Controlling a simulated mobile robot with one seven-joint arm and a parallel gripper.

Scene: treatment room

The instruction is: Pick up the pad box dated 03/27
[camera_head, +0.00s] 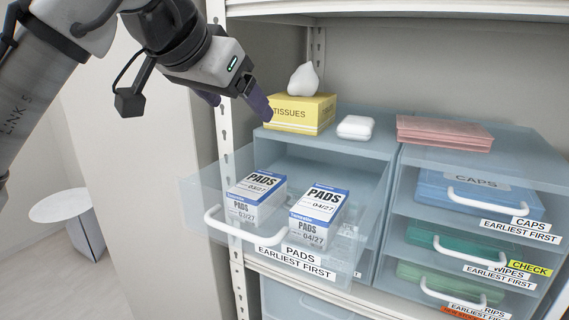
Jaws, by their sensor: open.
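The pad box dated 03/27 (255,196) is white with a blue band and stands at the left in the pulled-out clear drawer labelled PADS (214,239). A similar pad box dated 04/27 (318,214) stands to its right, with a gap between them. My gripper (236,103) is above and behind the drawer, in front of the yellow tissue box. It is open and empty, apart from both pad boxes. Its fingers point down.
A yellow tissue box (313,115), a small white case (355,128) and a pink stack (444,134) sit on top of the drawer units. Closed drawers labelled CAPS (474,192) and WIPES (455,246) are at the right. A white shelf post (225,140) stands beside the drawer.

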